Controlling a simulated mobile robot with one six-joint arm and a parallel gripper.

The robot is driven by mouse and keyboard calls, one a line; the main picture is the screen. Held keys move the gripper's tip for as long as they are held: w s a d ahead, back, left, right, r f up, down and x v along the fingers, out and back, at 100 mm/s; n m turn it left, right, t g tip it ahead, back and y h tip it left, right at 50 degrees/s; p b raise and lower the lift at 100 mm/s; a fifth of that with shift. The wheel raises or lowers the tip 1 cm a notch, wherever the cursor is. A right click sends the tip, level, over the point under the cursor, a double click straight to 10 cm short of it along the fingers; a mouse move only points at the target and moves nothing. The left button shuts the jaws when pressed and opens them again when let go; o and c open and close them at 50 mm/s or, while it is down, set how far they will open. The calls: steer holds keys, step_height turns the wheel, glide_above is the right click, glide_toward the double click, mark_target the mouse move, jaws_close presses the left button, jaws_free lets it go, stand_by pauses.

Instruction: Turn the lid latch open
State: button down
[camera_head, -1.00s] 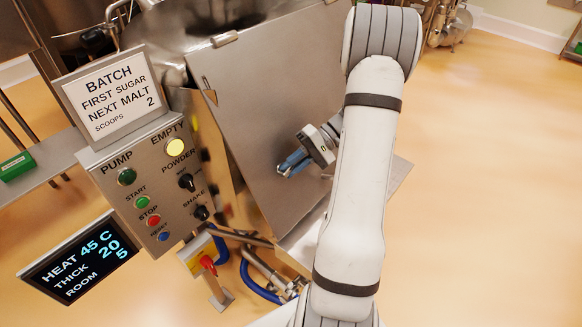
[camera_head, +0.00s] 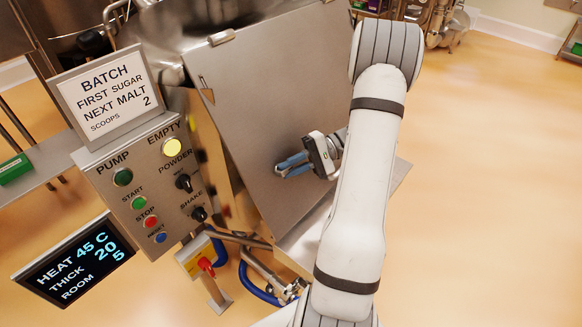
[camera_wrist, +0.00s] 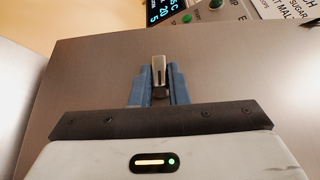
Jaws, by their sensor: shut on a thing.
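The hopper lid (camera_head: 270,90) is a large flat steel plate, tilted and closed over the hopper. The lid latch (camera_wrist: 158,70) is a small metal tab on the lid, seen in the wrist view between two blue fingers. My gripper (camera_wrist: 158,88) is shut on the latch, one finger on each side.
A control panel (camera_head: 150,190) with buttons and knobs stands left of the lid. A batch sign (camera_head: 104,95) sits above it and a dark display (camera_head: 74,262) below. Open floor lies to the right.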

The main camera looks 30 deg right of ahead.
steer(key=c, duration=1.4)
jaws_free()
steer(key=b+v, duration=0.1)
steer(key=v, duration=0.6)
steer(key=shift+d, duration=0.4)
steer(key=s+a+r+n+h, duration=0.3)
steer(key=s+a+h, duration=0.3)
steer(key=a, duration=0.4)
steer(key=s+a+r+n+t+h, duration=0.1)
steer(key=s+a+r+n+h, duration=0.2)
steer(key=s+a+r+h, duration=0.3)
steer(key=a+h, duration=0.3)
steer(key=a, duration=0.2)
steer(key=shift+a+h, duration=0.15)
steer(key=shift+h, duration=0.15)
